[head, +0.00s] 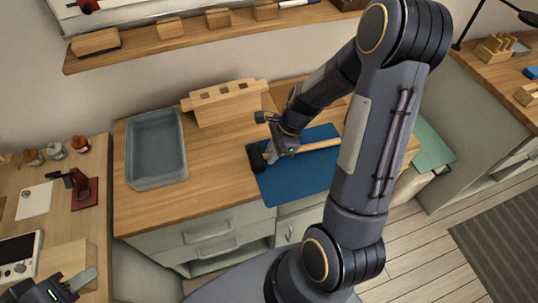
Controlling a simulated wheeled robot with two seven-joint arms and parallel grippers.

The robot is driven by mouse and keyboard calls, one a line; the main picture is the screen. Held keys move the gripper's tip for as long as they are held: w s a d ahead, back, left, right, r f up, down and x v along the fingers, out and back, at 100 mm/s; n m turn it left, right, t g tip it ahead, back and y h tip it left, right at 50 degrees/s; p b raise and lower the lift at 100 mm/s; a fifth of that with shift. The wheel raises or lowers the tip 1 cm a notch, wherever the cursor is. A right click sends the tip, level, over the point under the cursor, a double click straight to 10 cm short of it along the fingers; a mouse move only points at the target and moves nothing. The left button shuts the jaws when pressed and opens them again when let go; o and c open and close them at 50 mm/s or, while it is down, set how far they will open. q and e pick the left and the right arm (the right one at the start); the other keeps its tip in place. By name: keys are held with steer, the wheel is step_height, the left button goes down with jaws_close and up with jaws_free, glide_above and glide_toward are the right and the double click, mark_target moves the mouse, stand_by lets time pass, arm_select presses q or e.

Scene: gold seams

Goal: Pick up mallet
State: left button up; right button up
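The mallet lies on a blue mat (300,187) on the wooden worktop. Its black mallet head (256,159) is at the mat's left edge, and its pale wooden handle (320,145) runs right, passing behind my arm. My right gripper (271,155) is low at the mallet, next to the head and over the near part of the handle. Its fingers are small and overlap the handle, so whether they close on it is unclear. My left gripper (80,283) is at the bottom left corner, away from the mallet, partly cut off by the frame.
A grey tray (155,150) stands left of the mat, with a slotted wooden rack (225,100) behind. A shelf (200,38) with wooden blocks runs along the wall. A left side table (60,170) holds small jars and a red stand (84,192). Worktop between tray and mat is clear.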

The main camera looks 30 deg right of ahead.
jaws_close()
steer(key=shift+r, duration=0.1)
